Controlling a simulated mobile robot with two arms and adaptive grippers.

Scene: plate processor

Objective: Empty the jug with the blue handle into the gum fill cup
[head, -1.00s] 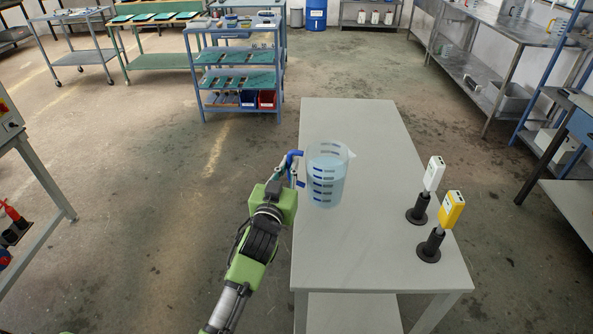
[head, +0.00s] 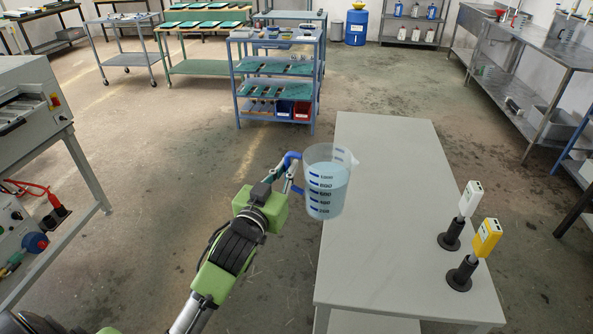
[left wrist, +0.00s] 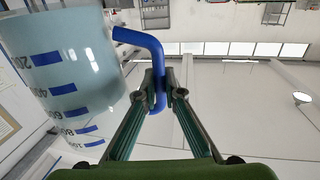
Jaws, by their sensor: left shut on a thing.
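The jug (head: 327,183) is clear with blue marks and a blue handle, and it holds pale liquid. My left gripper (head: 290,172) is shut on its blue handle and holds it near the left edge of the grey table, close to upright with a slight tilt. In the left wrist view the jug (left wrist: 68,75) fills the left side, and the fingers of my left gripper (left wrist: 165,92) close around the handle (left wrist: 148,45). I cannot make out a gum fill cup. My right gripper is not in view.
The grey table (head: 385,200) carries a white device (head: 470,198) and a yellow device (head: 487,237) on black stands. A machine (head: 30,105) stands on a bench at the left. A blue shelf cart (head: 275,80) stands behind. The floor between is free.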

